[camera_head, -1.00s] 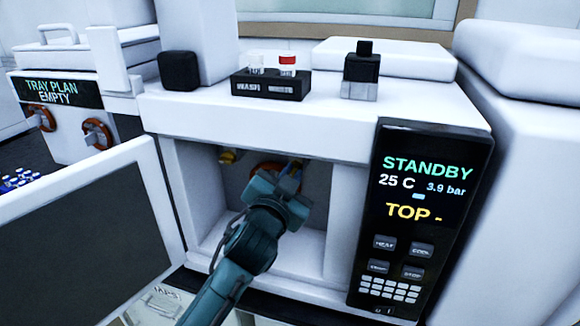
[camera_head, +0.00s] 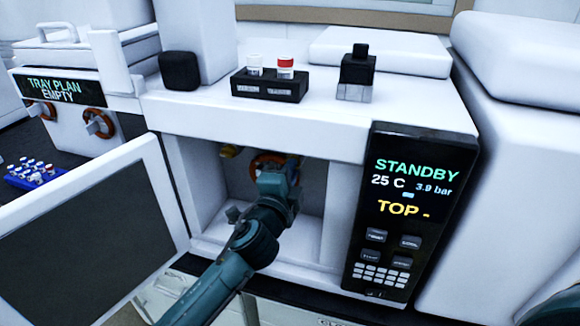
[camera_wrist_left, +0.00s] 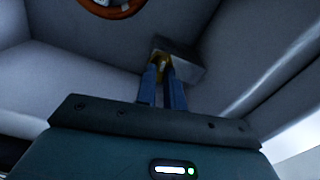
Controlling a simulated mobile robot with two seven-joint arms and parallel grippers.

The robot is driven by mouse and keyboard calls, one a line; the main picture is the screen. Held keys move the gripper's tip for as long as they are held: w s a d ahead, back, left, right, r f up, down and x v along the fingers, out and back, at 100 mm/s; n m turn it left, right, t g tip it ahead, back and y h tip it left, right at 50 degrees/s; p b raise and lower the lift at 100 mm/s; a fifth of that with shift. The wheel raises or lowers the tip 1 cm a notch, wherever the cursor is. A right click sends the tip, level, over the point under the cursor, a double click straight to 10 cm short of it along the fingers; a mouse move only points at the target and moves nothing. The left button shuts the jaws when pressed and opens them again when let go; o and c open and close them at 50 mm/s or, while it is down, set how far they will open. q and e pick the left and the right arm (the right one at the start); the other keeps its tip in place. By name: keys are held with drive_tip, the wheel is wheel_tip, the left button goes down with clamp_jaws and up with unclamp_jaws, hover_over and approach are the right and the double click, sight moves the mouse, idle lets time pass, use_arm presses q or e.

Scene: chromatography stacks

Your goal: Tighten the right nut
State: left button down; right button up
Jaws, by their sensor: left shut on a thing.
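The open white oven bay (camera_head: 320,240) sits in the middle of the head view, and my left gripper (camera_head: 293,166) reaches into it. In the left wrist view its two blue fingers (camera_wrist_left: 163,86) are shut on a small brass nut (camera_wrist_left: 160,62) at a grey block (camera_wrist_left: 185,56). In the head view my gripper hides this nut, the right one. The left brass nut (camera_head: 230,150) shows on the upper left of the bay's back wall. An orange ring (camera_head: 264,160) lies between them, partly behind my gripper; it also shows in the wrist view (camera_wrist_left: 112,8). My right gripper is out of view.
The open oven door (camera_head: 90,235) stands at the left. A display panel (camera_head: 400,215) reading STANDBY and TOP - is on the right. A black rack with two vials (camera_head: 268,88) and a black-topped block (camera_head: 356,75) stand on top. A blue vial rack (camera_head: 35,178) lies far left.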

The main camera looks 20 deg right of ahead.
use_arm(q)
drive_tip(key=shift+m+p, duration=0.3)
drive_tip(key=shift+m, duration=0.6)
drive_tip(key=c, duration=1.5)
unclamp_jaws()
drive_tip(key=b+v, duration=0.1)
drive_tip(key=v, duration=1.2)
